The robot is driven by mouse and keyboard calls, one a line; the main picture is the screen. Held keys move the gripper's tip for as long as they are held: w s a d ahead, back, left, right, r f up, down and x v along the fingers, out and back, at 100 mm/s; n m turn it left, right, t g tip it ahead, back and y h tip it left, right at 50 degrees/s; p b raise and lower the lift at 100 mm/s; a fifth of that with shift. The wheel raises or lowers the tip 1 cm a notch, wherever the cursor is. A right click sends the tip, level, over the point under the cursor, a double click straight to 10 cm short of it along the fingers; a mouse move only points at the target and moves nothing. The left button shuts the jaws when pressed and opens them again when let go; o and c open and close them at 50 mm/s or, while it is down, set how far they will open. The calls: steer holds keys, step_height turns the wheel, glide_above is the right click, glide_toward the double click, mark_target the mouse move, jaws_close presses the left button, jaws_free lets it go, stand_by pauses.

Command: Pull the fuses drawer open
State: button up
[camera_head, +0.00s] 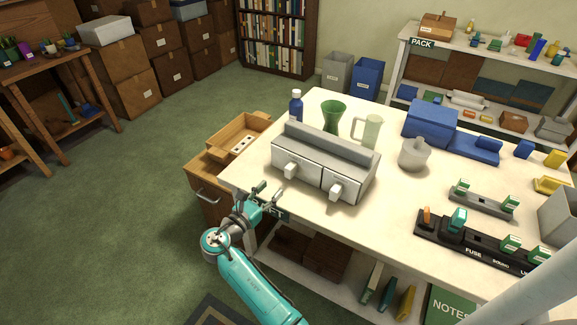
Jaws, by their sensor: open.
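A grey metal unit (325,155) with two side-by-side drawer fronts stands on the white workbench. Its left drawer (297,166) and right drawer (342,186) look shut, each with a pale block-shaped handle. Small labels on the fronts are too small to read, so I cannot tell which is the fuses drawer. My gripper (271,190) is open and empty by the bench's front edge, in front of and below the left handle (291,170), apart from it.
A blue bottle (296,107), green funnel-shaped vessel (333,117), pale jug (371,131) and grey mortar (413,154) stand near the unit. A black fuse rack (475,244) lies right. Bench surface before the unit is clear.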

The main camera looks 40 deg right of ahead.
mark_target(287, 171)
steer(key=shift+w+d+r, duration=0.2)
steer(key=shift+w+d, duration=0.1)
steer(key=shift+d, duration=0.2)
steer(key=x, duration=1)
steer(key=shift+s+d, duration=0.1)
steer(key=shift+f, duration=0.1)
jaws_close()
